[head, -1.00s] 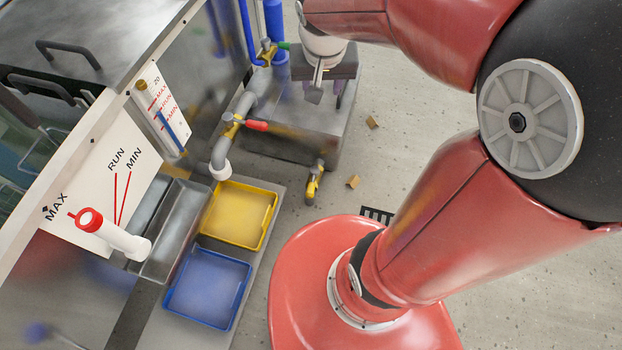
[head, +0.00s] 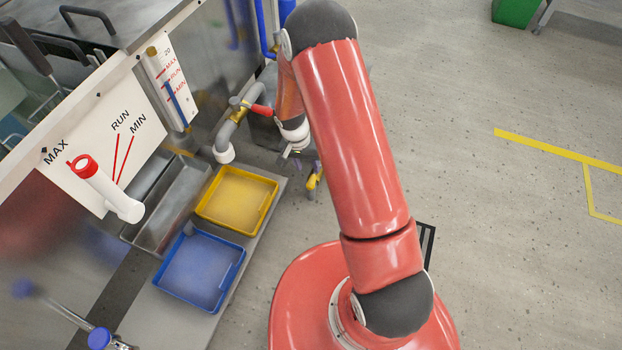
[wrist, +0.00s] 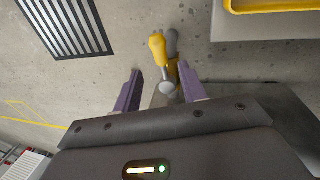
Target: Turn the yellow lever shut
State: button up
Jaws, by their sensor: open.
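The yellow lever (head: 312,181) is low at the side of the grey pump block, near the floor. Much of it is hidden by my arm in the head view. In the wrist view the yellow lever (wrist: 157,46) lies beside a grey pipe end, with a round silver part (wrist: 167,88) at its near end. My gripper (wrist: 160,69) is open, with its two purple fingers to either side of the lever's line. The lever's tip reaches beyond the fingertips, and I see no contact. In the head view my gripper (head: 303,158) is just above the lever, partly hidden.
A red-handled valve (head: 258,109) sits on a pipe above a yellow tray (head: 205,213). A blue tray (head: 240,262) is nearer. A white tube with a red ring (head: 107,191) stands out at the left. A dark floor grate (wrist: 65,28) is nearby. The floor at right is clear.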

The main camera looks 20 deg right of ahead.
aim_at(312, 178)
jog(key=f, duration=0.3)
jog(key=d+f, duration=0.1)
jog(key=f, duration=0.2)
jog(key=shift+s+d+f+b, duration=0.1)
jog(key=shift+s+b, duration=0.1)
jog(key=shift+b, duration=0.2)
grip_shut()
